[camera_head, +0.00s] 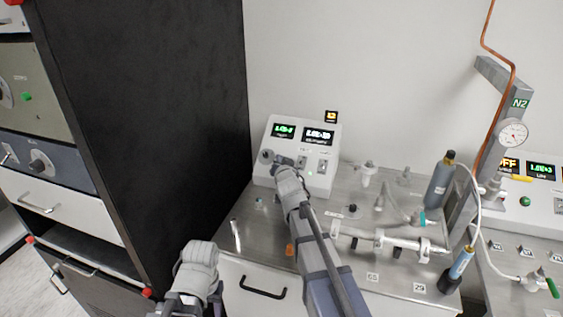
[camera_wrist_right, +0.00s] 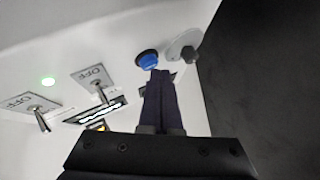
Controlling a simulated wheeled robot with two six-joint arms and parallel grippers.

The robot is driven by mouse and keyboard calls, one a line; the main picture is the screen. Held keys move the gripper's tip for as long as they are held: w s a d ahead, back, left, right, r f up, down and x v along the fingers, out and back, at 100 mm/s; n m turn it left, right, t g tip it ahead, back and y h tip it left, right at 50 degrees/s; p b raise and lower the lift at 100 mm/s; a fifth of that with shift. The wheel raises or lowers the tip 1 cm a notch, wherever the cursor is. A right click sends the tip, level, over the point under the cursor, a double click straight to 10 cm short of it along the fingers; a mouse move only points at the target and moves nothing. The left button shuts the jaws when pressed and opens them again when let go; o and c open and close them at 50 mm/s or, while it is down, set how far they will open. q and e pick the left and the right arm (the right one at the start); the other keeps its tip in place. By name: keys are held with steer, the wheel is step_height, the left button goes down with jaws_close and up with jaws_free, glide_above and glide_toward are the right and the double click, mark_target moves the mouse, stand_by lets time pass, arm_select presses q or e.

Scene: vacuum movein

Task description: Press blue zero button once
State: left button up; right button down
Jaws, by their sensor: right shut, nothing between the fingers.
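A blue round button (camera_wrist_right: 147,59) sits on the white face of a console in the right wrist view. The console (camera_head: 322,184) stands against the wall in the head view, where the blue button is hidden behind my right gripper. My right gripper (camera_wrist_right: 161,73) is shut and empty. Its fingertips appear right beside the button's edge; I cannot tell whether they touch it. In the head view the right gripper (camera_head: 280,160) reaches the console's lower left. Only a link of my left arm shows at the bottom, without its gripper.
A grey knob (camera_wrist_right: 188,50) sits beside the blue button. Toggle switches (camera_wrist_right: 101,93) and a lit green lamp (camera_wrist_right: 48,80) are on the same panel. A dark cabinet side (camera_head: 150,130) rises close on the left. Pipe fittings (camera_head: 378,238) lie on the bench to the right.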

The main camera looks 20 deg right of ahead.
steer(key=shift+w+d+f+b, duration=0.1)
steer(key=shift+w+f+b, duration=0.1)
steer(key=shift+f+b, duration=0.1)
stand_by(0.8)
steer(key=shift+r, duration=0.1)
steer(key=shift+s+a+r+p, duration=0.25)
steer(key=shift+s+r+p, duration=0.2)
steer(key=shift+r+p, duration=0.2)
stand_by(0.3)
steer(key=r+p, duration=0.1)
steer(key=s+a+r+p, duration=0.1)
steer(key=s+r+p, duration=0.1)
steer(key=r+p, duration=0.1)
steer(key=shift+s+a, duration=0.25)
steer(key=shift+a, duration=0.1)
steer(key=shift+f, duration=0.15)
stand_by(0.4)
